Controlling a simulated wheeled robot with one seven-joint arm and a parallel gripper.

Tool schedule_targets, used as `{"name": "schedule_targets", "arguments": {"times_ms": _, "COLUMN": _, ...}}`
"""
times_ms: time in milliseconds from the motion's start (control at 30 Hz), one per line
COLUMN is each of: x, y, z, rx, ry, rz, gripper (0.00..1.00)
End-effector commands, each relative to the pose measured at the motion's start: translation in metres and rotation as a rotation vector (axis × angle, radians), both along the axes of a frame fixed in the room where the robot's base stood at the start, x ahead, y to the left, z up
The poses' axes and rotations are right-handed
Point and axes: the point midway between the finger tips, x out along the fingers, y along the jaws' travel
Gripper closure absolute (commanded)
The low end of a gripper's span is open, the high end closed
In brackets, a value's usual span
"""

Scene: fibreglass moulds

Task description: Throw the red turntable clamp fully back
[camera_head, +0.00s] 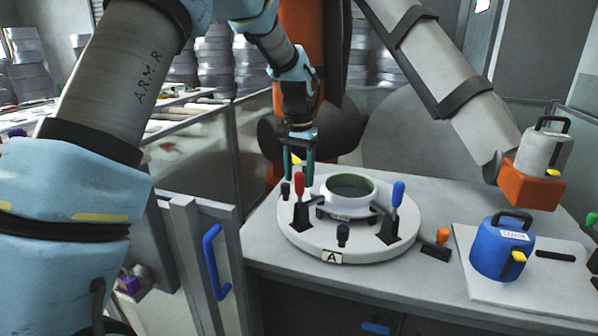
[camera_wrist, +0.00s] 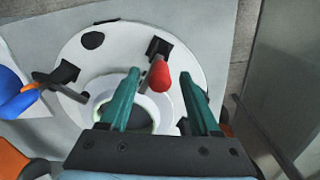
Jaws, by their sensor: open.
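The red turntable clamp (camera_head: 299,185) stands at the left of the white round turntable (camera_head: 310,240), its handle upright in the head view. In the wrist view the red handle (camera_wrist: 159,75) shows between the finger lines, with its dark base beyond. My gripper (camera_head: 299,178) points down over the clamp, its two teal fingers apart at either side of the handle's top. In the wrist view my gripper (camera_wrist: 159,72) is open. I cannot tell whether a finger touches the handle. A white ring mould (camera_head: 350,190) with a green inside sits in the turntable's middle.
A blue-handled clamp (camera_head: 395,205) stands upright at the turntable's right. An orange-handled piece (camera_head: 438,243) lies beside the turntable. A glass partition (camera_head: 190,150) borders the left.

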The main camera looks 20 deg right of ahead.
Motion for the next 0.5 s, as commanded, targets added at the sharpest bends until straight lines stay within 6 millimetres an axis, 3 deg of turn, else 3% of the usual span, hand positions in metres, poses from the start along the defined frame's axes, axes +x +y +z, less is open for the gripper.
{"name": "schedule_targets", "arguments": {"times_ms": 300, "x": 0.0000, "y": -0.0001, "z": -0.0030, "rx": -0.001, "ry": -0.001, "rz": 0.000, "gripper": 0.37}}
{"name": "schedule_targets", "arguments": {"times_ms": 500, "x": 0.0000, "y": -0.0001, "z": -0.0028, "rx": -0.001, "ry": -0.001, "rz": 0.000, "gripper": 0.58}}
